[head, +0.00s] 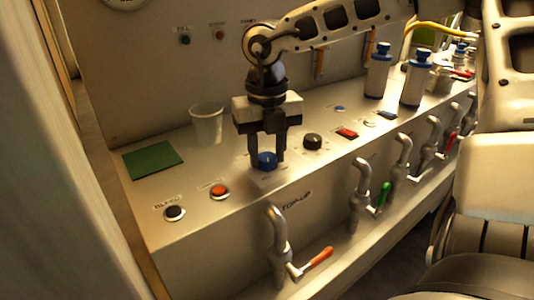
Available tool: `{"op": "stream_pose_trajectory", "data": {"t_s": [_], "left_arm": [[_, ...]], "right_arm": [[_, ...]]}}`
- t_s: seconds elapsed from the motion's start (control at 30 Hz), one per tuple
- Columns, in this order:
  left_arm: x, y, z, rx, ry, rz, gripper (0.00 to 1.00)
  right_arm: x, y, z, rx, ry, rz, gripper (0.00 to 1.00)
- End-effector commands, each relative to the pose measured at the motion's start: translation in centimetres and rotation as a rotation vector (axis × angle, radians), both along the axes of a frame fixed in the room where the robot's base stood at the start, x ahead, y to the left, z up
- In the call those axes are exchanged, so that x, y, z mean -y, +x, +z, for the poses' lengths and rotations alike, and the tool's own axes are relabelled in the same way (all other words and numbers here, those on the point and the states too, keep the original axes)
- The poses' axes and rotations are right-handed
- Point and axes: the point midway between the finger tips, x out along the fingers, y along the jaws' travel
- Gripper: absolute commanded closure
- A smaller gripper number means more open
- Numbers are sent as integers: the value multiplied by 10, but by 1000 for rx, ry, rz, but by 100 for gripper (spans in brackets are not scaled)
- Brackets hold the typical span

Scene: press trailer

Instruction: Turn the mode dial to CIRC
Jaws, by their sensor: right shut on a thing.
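My right gripper (267,162) points straight down at the sloping metal console top. Its two fingers are shut on a blue dial (266,159), one finger on each side. A black dial (313,141) stands to the right of it, apart from the gripper. The markings around both dials are too small to read, so I cannot tell where either dial points or which one bears CIRC. My left gripper is not in view.
A clear cup (207,124) and a green pad (152,160) are left of the gripper. A red button (220,191), a black button (174,212) and a red switch (347,132) are on the console. Taps line its front; blue-capped bottles (378,72) stand behind right.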

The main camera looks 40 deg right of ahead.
Motion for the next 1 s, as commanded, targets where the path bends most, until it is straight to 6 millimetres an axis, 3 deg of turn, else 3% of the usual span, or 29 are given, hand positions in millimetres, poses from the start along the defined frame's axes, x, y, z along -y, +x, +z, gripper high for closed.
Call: {"op": "stream_pose_trajectory", "data": {"t_s": [0.3,1.0], "left_arm": [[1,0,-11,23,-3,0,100],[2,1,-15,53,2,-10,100]], "right_arm": [[0,1,-2,3,0,271,87],[0,1,1,4,-1,901,87]]}}
